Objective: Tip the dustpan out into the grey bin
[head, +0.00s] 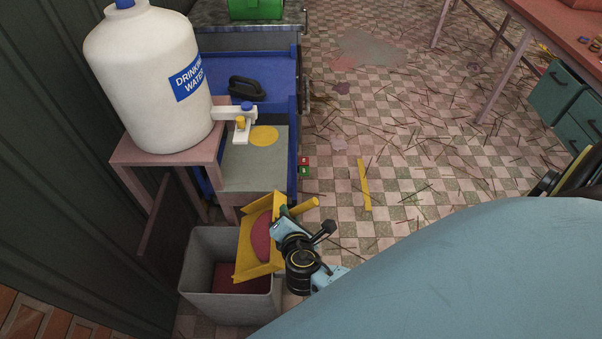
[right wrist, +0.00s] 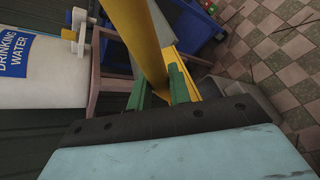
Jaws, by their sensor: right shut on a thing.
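The yellow dustpan (head: 247,252) is held steeply tilted over the right part of the grey bin (head: 215,308). A dark red patch of material (head: 261,236) shows inside the pan. Dark red stuff (head: 227,279) also shows inside the bin, partly hidden by the pan. My right gripper (head: 287,211) is shut on the dustpan's yellow handle, whose end sticks out to the right. In the right wrist view the green fingers (right wrist: 160,88) close around the yellow dustpan (right wrist: 140,42). My left gripper is not in view.
A white drinking water tank (head: 145,75) stands on a pinkish stand (head: 150,157) behind the bin. A blue cart (head: 292,130) is beyond it. Thin sticks and a yellow strip (head: 365,186) litter the checkered floor. A red table with teal drawers (head: 556,93) is at right.

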